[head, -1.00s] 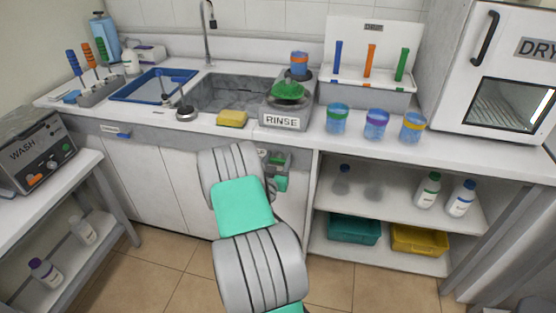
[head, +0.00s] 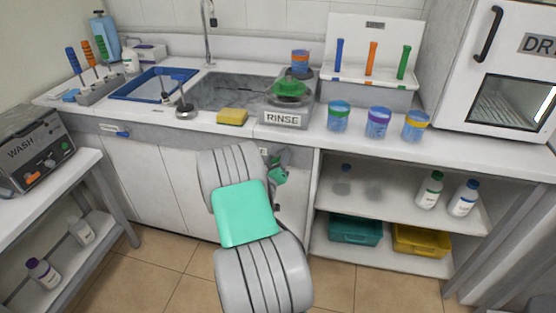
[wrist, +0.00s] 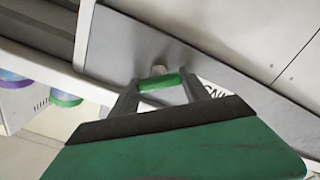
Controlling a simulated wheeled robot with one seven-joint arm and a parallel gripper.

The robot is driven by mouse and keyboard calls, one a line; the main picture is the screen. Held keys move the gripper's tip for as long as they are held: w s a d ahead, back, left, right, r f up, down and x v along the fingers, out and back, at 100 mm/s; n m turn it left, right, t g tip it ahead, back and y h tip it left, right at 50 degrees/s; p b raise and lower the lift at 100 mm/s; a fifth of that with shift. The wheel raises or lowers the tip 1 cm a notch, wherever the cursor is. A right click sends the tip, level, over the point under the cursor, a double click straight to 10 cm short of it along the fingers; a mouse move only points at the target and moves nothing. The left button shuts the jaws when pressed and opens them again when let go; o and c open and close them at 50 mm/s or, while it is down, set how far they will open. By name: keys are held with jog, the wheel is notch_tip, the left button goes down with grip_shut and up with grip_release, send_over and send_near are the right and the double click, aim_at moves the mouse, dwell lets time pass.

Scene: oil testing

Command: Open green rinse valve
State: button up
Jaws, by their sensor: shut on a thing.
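The green rinse valve handle (wrist: 161,81) shows in the wrist view as a short green bar on a pale stem against the grey panel of the counter front. My gripper (wrist: 159,86) is shut on it, with one dark finger at each end of the bar. In the head view my gripper (head: 279,164) is at the counter front below the RINSE sign (head: 283,118), tilted. There my own arm and gripper hide the valve, so its angle is hard to tell.
Above the valve, the rinse station holds a green ring (head: 289,89) and an orange-and-blue jar (head: 300,62). A yellow sponge (head: 232,117) lies by the sink (head: 235,92). Three lidded jars stand on the counter to the right. Open shelves (head: 400,194) are right of my gripper.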

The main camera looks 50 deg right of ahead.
jog(key=n, duration=0.5)
jog(key=shift+f+n, duration=0.1)
jog(key=shift+n, duration=0.2)
jog(key=n+p, duration=0.1)
jog(key=n, duration=0.3)
jog(key=shift+w+f+n, duration=0.1)
jog(key=shift+f+n, duration=0.05)
jog(key=shift+n, duration=0.15)
jog(key=o, duration=1.4)
jog(key=shift+a, duration=0.1)
jog(key=b+v, duration=0.1)
jog(key=v, duration=0.6)
jog(key=shift+a, duration=0.35)
